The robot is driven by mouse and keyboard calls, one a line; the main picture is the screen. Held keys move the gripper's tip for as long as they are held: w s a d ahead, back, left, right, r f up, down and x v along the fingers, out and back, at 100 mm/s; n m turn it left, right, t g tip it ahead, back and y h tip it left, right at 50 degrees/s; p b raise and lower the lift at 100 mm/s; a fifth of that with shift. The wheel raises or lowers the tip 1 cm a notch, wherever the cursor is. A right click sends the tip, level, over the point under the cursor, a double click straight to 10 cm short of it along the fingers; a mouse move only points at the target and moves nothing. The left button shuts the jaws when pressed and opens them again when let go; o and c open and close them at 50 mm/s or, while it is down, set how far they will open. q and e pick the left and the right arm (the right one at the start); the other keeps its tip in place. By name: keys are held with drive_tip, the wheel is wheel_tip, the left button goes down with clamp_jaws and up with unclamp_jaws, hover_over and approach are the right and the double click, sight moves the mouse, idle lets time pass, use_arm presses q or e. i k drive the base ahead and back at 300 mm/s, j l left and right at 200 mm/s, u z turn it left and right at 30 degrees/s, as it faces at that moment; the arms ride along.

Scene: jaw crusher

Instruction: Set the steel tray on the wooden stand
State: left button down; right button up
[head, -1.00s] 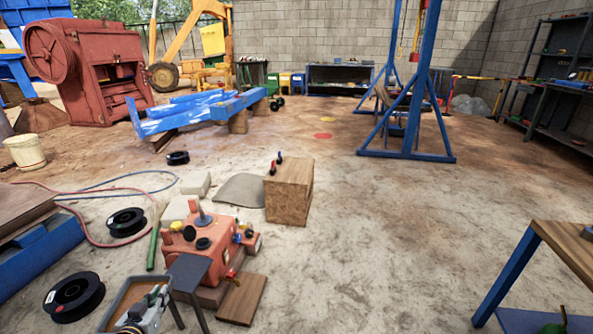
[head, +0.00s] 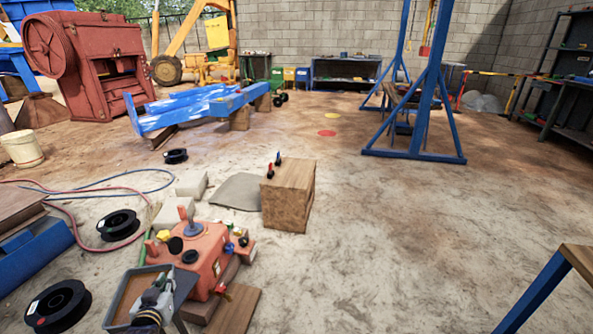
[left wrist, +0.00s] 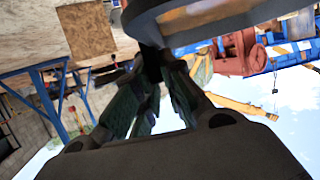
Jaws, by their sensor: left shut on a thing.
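The steel tray (head: 113,303) is a shallow grey tray with a brown inside, at the lower left of the head view. My left gripper (head: 157,297) is shut on it at its right side and partly covers it. The tray looks tilted in the picture; its underside is hidden. The wooden stand (head: 290,205) is a block-like wooden piece on the floor, up and to the right of the tray and apart from it. In the left wrist view my left gripper's fingers (left wrist: 150,95) show dark. My right gripper is not in view.
A red pump-like machine (head: 205,255) stands between tray and stand. Small red and blue-handled items (head: 272,166) are on the stand's top left edge. Black spools (head: 58,305) and hoses lie at left. The floor right of the stand is clear; a wood-topped table (head: 578,262) stands at lower right.

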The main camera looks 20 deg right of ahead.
sight(298, 173)
drive_tip(key=i+l+u, duration=0.1)
drive_tip(key=i+l, duration=0.6)
drive_tip(key=i+l+u, duration=0.1)
drive_tip(key=i+l, duration=0.55)
drive_tip(key=l, duration=0.15)
